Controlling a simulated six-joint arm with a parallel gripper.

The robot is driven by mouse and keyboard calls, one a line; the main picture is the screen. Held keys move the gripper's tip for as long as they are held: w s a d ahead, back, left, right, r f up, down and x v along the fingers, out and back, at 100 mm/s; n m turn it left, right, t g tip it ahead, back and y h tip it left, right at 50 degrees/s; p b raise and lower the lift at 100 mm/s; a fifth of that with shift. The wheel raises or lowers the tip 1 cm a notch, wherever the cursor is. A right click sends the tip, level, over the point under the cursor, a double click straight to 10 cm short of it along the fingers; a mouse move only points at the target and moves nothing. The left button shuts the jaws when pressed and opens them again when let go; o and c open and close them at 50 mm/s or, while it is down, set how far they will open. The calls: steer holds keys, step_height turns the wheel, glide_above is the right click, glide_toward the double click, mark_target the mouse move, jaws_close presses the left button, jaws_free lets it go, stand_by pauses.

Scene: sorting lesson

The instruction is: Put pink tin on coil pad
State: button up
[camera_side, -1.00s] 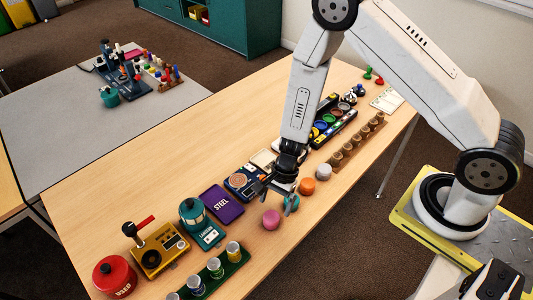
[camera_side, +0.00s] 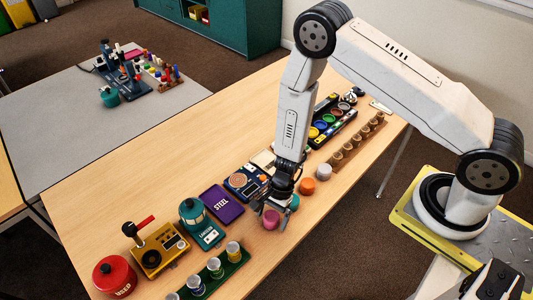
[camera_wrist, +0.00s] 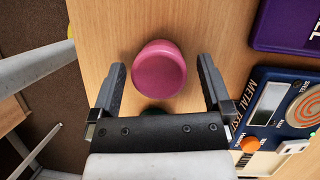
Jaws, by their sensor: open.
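The pink tin (camera_side: 271,220) stands on the wooden table, and in the wrist view the same tin (camera_wrist: 159,70) shows between my fingers. My gripper (camera_side: 268,204) is low over it and open. In the wrist view my gripper (camera_wrist: 160,78) has one finger on either side of the tin, with gaps visible. The coil pad (camera_wrist: 304,108) is a round copper spiral on the blue metal tester, right of my gripper in the wrist view. In the side view the coil pad (camera_side: 237,181) lies up and left of the tin. It looks empty.
A teal tin (camera_side: 294,202) stands close behind the pink one; an orange tin (camera_side: 308,187) and a pale tin (camera_side: 324,171) follow. A purple STEEL tray (camera_side: 222,204) sits beside the tester. A green rack (camera_side: 231,267) of jars stands in front.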

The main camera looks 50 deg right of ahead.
mark_target(272, 215)
stand_by(0.4)
jaws_close()
steer(key=shift+r, duration=0.1)
steer(key=shift+r, duration=4.9)
